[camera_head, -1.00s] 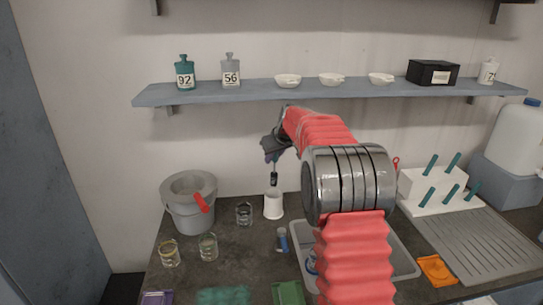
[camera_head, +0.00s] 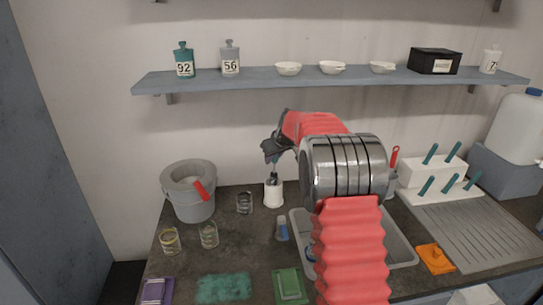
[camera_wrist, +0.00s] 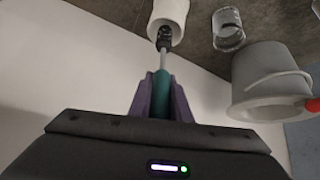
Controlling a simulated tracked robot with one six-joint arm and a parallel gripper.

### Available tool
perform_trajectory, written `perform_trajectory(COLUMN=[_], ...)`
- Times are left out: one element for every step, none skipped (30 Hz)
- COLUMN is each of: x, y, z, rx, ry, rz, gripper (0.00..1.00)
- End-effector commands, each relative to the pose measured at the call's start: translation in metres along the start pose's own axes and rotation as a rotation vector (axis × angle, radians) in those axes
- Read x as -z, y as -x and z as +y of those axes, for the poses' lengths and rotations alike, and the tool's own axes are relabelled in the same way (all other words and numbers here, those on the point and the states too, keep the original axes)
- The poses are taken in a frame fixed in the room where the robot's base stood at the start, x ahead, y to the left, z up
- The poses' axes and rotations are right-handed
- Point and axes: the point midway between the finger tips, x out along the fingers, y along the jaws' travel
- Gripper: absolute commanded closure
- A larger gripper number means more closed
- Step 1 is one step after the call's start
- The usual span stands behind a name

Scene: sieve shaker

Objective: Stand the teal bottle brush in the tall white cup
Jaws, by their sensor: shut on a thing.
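The teal bottle brush (camera_wrist: 161,88) is upright in my gripper, held by its teal handle, bristles down. In the head view its handle (camera_head: 274,159) shows just below the jaws. The tall white cup (camera_head: 274,194) stands on the counter directly below. In the wrist view the dark bristles (camera_wrist: 164,38) are at the mouth of the white cup (camera_wrist: 171,10). My gripper (camera_head: 270,152) is shut on the handle above the cup; its purple fingers (camera_wrist: 160,92) flank it.
A clear glass (camera_head: 244,203) and a grey bucket (camera_head: 192,207) with a red handle stand left of the cup. The shelf (camera_head: 330,79) spans above.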

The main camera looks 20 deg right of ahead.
Motion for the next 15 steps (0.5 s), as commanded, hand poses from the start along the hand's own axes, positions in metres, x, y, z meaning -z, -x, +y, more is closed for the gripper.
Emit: perform_trajectory(x=[-0.001,-0.002,-0.003,-0.004,-0.005,-0.006,-0.007,-0.007,-0.008,-0.009,-0.009,-0.010,-0.011,-0.012,-0.013], y=[-0.003,-0.004,-0.007,-0.008,-0.010,-0.012,-0.013,-0.015,-0.017,-0.018,-0.020,-0.022,-0.023,-0.025,-0.027], z=[0.000,0.000,0.000,0.000,0.000,0.000,0.000,0.000,0.000,0.000,0.000,0.000,0.000,0.000,0.000], rx=[0.000,0.000,0.000,0.000,0.001,0.001,0.001,0.001,0.000,0.000,0.000,0.000,0.000,0.000,0.000], ry=[-0.001,-0.001,-0.001,-0.001,-0.001,-0.001,-0.001,-0.001,-0.001,-0.001,0.000,0.000,0.000,0.000,0.000], rz=[0.000,0.000,-0.001,-0.001,-0.001,-0.002,-0.002,-0.002,-0.002,-0.001,-0.001,-0.001,-0.001,-0.001,-0.001], gripper=[1.00,1.00,1.00,1.00,1.00,1.00,1.00,1.00,1.00,1.00,1.00,1.00,1.00,1.00,1.00])
